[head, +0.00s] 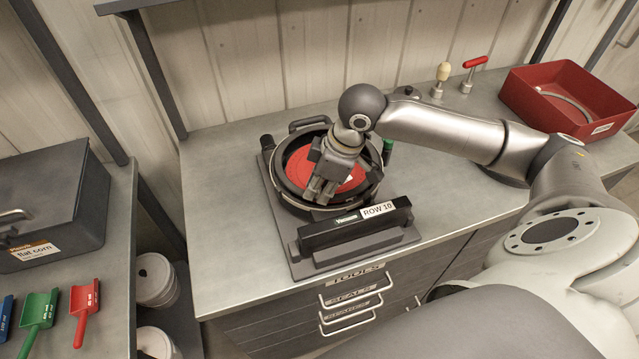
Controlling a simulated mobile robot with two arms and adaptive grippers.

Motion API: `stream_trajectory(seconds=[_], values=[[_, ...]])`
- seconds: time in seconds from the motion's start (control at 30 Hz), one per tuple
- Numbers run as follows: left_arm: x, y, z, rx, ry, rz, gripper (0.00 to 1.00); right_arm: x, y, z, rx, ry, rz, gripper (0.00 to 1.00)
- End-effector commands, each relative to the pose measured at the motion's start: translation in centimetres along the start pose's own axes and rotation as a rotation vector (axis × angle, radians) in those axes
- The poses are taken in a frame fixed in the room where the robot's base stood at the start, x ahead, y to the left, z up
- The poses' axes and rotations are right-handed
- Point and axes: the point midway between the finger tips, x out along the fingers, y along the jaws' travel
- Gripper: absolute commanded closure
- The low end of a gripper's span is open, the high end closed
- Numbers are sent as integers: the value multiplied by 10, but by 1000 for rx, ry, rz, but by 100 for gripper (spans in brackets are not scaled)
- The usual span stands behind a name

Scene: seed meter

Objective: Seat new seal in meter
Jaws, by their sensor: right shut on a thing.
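The seed meter (287,201) sits on a grey base plate on the bench, open at the top, with a red disc (297,165) inside. A dark ring, which looks like the seal (289,186), runs around the disc within the housing. My right gripper (318,197) reaches down over the front part of the meter, shut on the ring's near side. The fingers hide the contact, so I cannot tell whether the ring is fully down in its groove. My left gripper is not in view.
A red bin (610,98) at the back right holds a pale ring (566,101). A red T-handled tool (473,66) and a wooden-knobbed tool (441,78) stand near the wall. A black bar labelled ROW 10 (340,232) fronts the meter. A dark box (60,195) and scoops (84,310) lie left.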

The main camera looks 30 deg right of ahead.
Motion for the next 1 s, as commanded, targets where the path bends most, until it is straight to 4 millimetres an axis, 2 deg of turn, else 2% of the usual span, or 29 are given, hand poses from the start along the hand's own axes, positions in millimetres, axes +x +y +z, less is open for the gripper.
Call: stream_trajectory(seconds=[1.0], values=[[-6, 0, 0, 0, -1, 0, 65, 8, 0, 2, 0, 1, 1, 100]])
